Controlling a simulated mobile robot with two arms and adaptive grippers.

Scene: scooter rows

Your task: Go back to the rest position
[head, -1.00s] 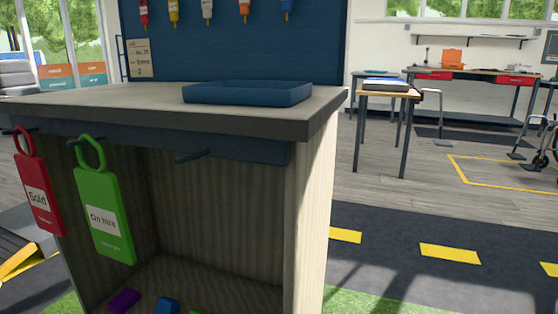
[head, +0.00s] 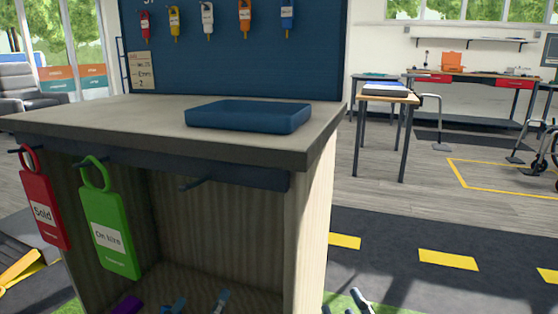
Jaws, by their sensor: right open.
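My right gripper (head: 346,303) shows only its fingertips at the bottom edge, right of the cabinet's foot. They are apart with nothing between them. Two small blue-grey pieces with pale tips (head: 221,301) at the bottom edge, in front of the cabinet's inside, look like fingertips of my left gripper. Too little shows to tell its state. The red "Sold" tag (head: 42,209) and the green "On hire" tag (head: 107,235) hang from pegs under the counter (head: 120,118). The third peg (head: 195,184) is bare.
A blue tray (head: 249,117) lies on the counter. Several coloured key tags hang on the blue board (head: 225,63) behind. A purple piece (head: 127,304) lies on the cabinet floor. A small table (head: 387,96) and a workbench (head: 480,75) stand at the back right. Dark floor with yellow dashes (head: 448,260) lies open at right.

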